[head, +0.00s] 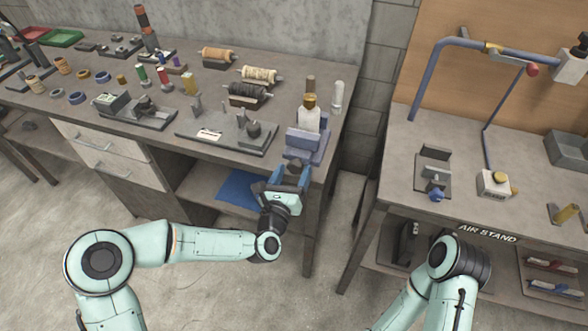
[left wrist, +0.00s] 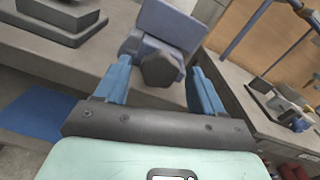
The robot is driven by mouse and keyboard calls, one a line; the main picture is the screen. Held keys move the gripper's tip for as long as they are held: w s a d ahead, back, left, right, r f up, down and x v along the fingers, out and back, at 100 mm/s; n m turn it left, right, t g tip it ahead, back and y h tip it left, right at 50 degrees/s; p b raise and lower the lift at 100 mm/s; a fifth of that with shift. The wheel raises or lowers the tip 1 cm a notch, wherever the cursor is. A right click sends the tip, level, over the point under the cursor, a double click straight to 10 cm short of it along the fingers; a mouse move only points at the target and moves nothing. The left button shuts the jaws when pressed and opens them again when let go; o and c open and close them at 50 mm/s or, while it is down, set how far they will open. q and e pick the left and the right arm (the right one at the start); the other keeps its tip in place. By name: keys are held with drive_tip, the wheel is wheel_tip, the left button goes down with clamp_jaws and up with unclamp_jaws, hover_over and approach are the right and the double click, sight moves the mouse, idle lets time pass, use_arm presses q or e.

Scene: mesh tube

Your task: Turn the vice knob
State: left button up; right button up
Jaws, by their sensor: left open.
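A blue-grey vice (head: 306,143) stands at the right front corner of the left bench. Its dark faceted knob (left wrist: 160,70) faces my left wrist camera, with the vice body (left wrist: 172,22) behind it. My left gripper (head: 289,176) is open just in front of the vice. In the left wrist view, its two blue fingers (left wrist: 160,80) stand on either side of the knob, with gaps visible; I cannot tell whether either finger touches it. In the head view the knob is largely hidden by the gripper. My right arm shows at lower right, but its gripper is not in view.
A bottle with a gold cap (head: 309,116) stands at the vice. A grey fixture plate (head: 228,133) lies to its left, with several spools behind. The right bench holds a small clamp with a blue knob (head: 436,195). A gap separates the benches.

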use_arm(q)
drive_tip(key=shift+w+d, duration=0.2)
drive_tip(key=shift+w, duration=0.45)
drive_tip(key=c, duration=1.1)
drive_tip(key=shift+o, duration=0.2)
